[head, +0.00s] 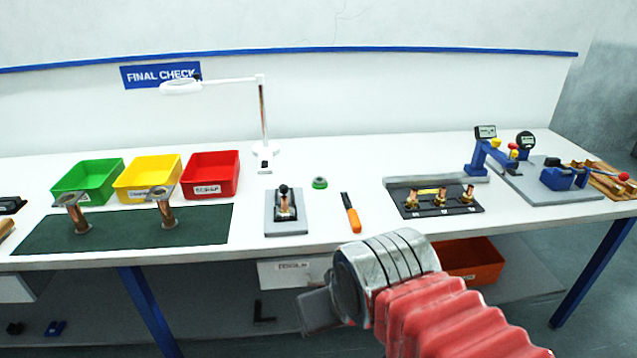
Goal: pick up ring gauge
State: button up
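A small green ring-shaped piece (320,183) with a dark lower edge lies on the white bench (340,168); it looks like the ring gauge, though it is too small to be certain.
Green (87,193), yellow (148,193) and red (210,190) bins stand at the back left, behind a green mat (40,236) with two flanged copper pieces. A black fixture plate (470,208) and blue gauge stands (485,158) are right.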

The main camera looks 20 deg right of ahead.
aim_at(320, 181)
jog(key=i, duration=1.5)
